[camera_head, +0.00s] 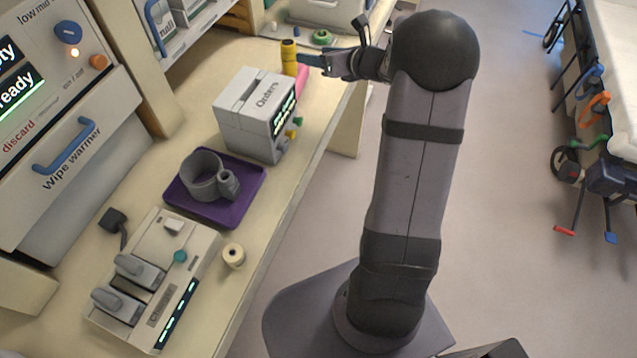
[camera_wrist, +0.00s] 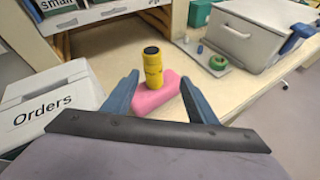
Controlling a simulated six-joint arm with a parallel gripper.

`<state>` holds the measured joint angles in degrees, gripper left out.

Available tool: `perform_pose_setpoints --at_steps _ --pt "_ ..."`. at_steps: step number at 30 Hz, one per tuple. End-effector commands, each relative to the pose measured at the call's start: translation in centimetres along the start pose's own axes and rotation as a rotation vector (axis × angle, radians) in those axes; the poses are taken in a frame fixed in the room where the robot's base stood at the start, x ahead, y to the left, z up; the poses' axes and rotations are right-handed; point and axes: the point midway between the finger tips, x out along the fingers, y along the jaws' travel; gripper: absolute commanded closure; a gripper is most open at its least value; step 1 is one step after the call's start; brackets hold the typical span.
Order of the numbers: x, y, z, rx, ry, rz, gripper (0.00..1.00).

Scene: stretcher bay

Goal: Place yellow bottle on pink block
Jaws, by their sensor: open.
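The yellow bottle (camera_wrist: 153,70) is upright with a dark top. In the wrist view it appears to stand on the pink block (camera_wrist: 145,102), whose pink surface shows in front of and on both sides of its base. In the head view the yellow bottle (camera_head: 289,58) is at the far end of the counter, and the pink block (camera_head: 302,80) is partly hidden behind the Orders box. My gripper (camera_wrist: 155,80) is open, its blue fingers apart on either side of the bottle and block in the picture. In the head view it comes in from the right. I see no finger touching the bottle.
The grey Orders box (camera_head: 247,105) stands close by, left of my gripper in the wrist view. A grey lidded case (camera_wrist: 240,35) and a green ring (camera_wrist: 218,62) are beyond. A purple tray (camera_head: 245,188) and a white device (camera_head: 160,275) are nearer on the counter.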

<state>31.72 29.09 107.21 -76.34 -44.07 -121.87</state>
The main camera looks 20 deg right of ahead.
Motion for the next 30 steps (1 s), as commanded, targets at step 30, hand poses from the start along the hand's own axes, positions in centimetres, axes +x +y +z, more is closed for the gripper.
perform_pose_setpoints --at_steps 30 --pt "-21.6 18.7 -24.8 2.657 -0.369 -1.625 0.48"
